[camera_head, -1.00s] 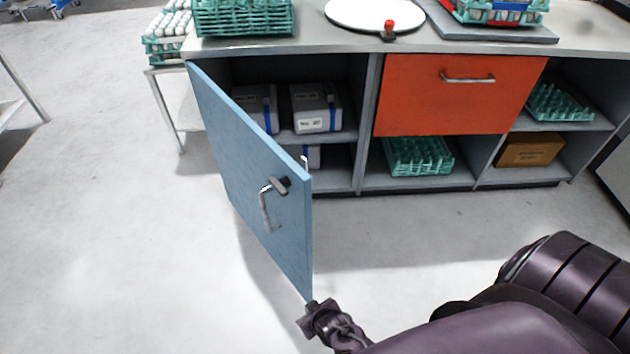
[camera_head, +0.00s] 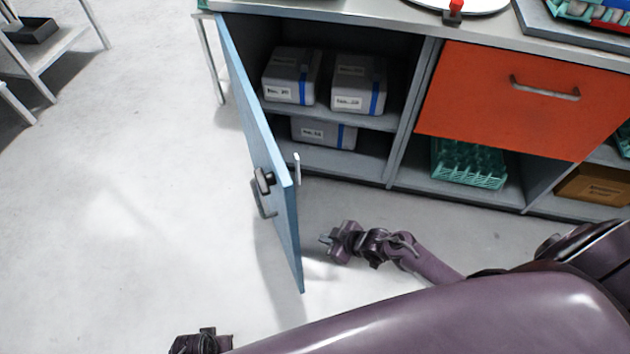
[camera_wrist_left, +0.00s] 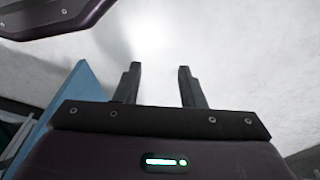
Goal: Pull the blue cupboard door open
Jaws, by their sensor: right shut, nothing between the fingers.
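The blue cupboard door (camera_head: 262,150) stands wide open, hinged at its left edge, and I see it nearly edge-on. Its metal handle (camera_head: 262,192) is on the outer face, to the left. My right gripper (camera_head: 328,239) is shut and empty, to the right of the door's free edge, on its inner side and apart from it. My left gripper (camera_wrist_left: 157,68) is open and empty in the left wrist view, with bare floor beyond the fingers. The blue door (camera_wrist_left: 82,90) shows left of its fingers there.
The open cupboard holds several grey boxes (camera_head: 358,86) on its shelves. Floor left of the door is clear. A white rack (camera_head: 50,62) stands far left.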

